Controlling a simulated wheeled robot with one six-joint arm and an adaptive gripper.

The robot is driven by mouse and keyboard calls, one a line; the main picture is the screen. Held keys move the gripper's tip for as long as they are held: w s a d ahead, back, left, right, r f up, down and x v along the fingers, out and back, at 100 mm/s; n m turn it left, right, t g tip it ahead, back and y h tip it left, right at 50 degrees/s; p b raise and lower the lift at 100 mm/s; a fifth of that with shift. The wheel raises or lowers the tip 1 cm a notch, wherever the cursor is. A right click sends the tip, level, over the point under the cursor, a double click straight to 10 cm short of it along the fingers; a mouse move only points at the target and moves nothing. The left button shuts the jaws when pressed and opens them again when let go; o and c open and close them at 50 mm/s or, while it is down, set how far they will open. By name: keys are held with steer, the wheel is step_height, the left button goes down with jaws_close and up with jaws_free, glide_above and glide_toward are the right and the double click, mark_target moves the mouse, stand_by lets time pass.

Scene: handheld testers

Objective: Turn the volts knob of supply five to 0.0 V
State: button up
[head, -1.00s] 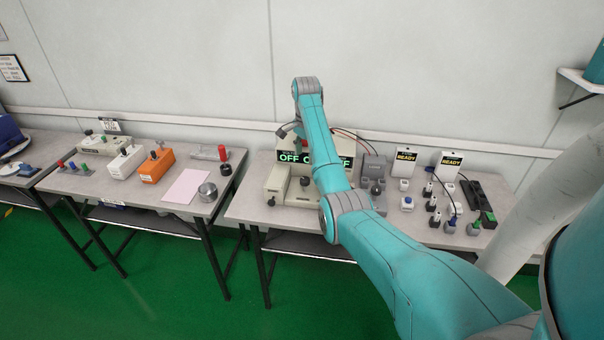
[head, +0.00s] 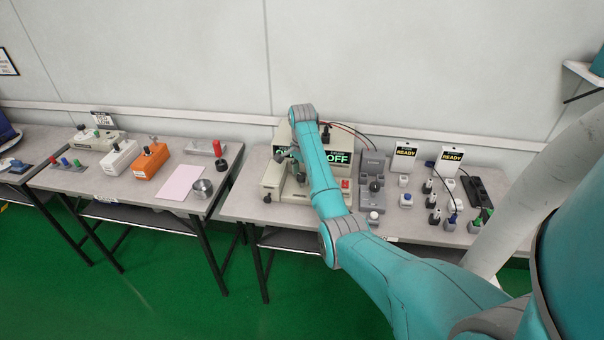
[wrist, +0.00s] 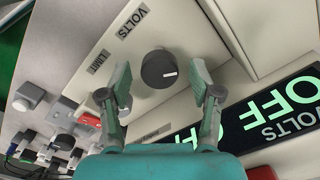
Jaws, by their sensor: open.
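The supply is a cream box (head: 301,131) on the right-hand bench, partly hidden behind my arm. Its green display (head: 338,158) reads OFF; in the wrist view the display (wrist: 268,115) shows OFF and VOLTS upside down. The black volts knob (wrist: 159,69) has a short white mark on its right side in the wrist view. A VOLTS label (wrist: 134,22) and a LIMIT label (wrist: 98,62) are on the panel near it. My gripper (wrist: 160,75) is open, one finger on each side of the knob, with visible gaps to it.
A grey box with a black knob (head: 376,185) stands right of the supply, with READY cards (head: 452,156) and several small switches beyond. A red button (head: 346,184) is near the supply's front. The left bench holds an orange box (head: 150,163) and a pink sheet (head: 180,183).

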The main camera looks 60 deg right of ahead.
steer(key=c, duration=1.1)
steer(key=shift+c, duration=0.2)
steer(key=n, duration=0.5)
steer(key=shift+n, duration=0.3)
steer(key=n, duration=0.6)
steer(key=shift+w, duration=0.1)
steer(key=n, duration=0.6)
steer(key=shift+a+n, duration=0.1)
steer(key=shift+n, duration=0.2)
steer(key=n, duration=0.5)
steer(key=shift+n, duration=0.3)
